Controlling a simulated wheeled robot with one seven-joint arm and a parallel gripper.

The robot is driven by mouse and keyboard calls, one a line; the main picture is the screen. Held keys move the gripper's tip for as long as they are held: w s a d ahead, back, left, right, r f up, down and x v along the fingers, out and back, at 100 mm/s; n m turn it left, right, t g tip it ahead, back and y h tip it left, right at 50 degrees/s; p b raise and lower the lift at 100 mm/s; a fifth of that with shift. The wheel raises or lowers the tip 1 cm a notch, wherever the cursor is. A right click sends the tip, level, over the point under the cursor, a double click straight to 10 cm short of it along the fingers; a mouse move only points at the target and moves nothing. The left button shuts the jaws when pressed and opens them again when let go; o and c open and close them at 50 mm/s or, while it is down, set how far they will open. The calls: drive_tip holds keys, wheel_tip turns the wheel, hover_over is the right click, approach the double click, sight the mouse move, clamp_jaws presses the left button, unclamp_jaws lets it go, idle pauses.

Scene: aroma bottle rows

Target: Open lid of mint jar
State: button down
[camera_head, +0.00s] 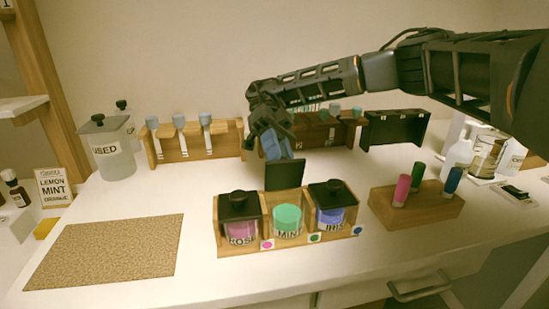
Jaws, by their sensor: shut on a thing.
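The mint jar (287,220) is the middle one of three jars in the wooden rack (290,247). Its green contents show from above, uncovered. A black square lid (284,175) stands nearly upright just above and behind the mint jar. I cannot tell whether it touches the jar. My gripper (278,151) reaches down from behind, its bluish fingers shut at the lid's upper edge. The lid's knob is hidden behind it.
The rose jar (240,228) on the left and the iris jar (330,213) on the right have black lids on. A wooden block (415,212) with several coloured vials stands right. Racks with droppers (190,150) stand behind. A brown mat (105,250) lies front left.

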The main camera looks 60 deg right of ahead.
idle(0.3)
drive_tip(key=c, duration=0.8)
unclamp_jaws()
drive_tip(key=shift+r, duration=0.1)
drive_tip(key=s+d+r+p, duration=0.4)
drive_tip(key=s+d+r, duration=0.3)
drive_tip(key=s+r, duration=0.2)
drive_tip(key=shift+r+p, duration=0.3)
drive_tip(key=shift+r, duration=0.6)
drive_tip(key=shift+s+d, duration=0.1)
